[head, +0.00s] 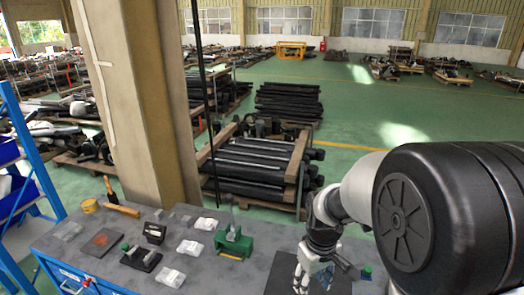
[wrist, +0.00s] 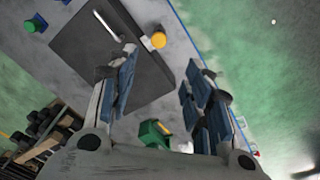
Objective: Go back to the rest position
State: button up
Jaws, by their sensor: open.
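My gripper (head: 315,275) is at the lower right of the head view, over the grey workbench (head: 205,275). In the wrist view its two blue-padded fingers (wrist: 158,95) are spread apart with nothing between them. Below the fingers a dark square plate (wrist: 100,38) lies on the bench. A yellow round piece (wrist: 159,40) shows beside the plate's edge. A green object (wrist: 155,133) shows partly behind the gripper in the wrist view. My arm covers the right part of the bench in the head view.
On the bench stand a green vise-like tool (head: 234,241), a hammer (head: 122,209), a yellow tape roll (head: 89,205) and several small packets. A beige column (head: 150,100) rises behind the bench. A blue rack (head: 30,160) stands at left. Pallets of black bars (head: 255,165) lie beyond.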

jog(key=s+r+m+t+b, duration=0.2)
jog(key=s+r+b, duration=0.1)
jog(key=s, duration=0.7)
jog(key=s+r+m+t+b, duration=0.2)
jog(key=s+b, duration=0.3)
jog(key=s, duration=0.5)
jog(key=shift+s+r+m, duration=0.25)
jog(key=shift+r+m, duration=0.15)
jog(key=shift+r, duration=0.35)
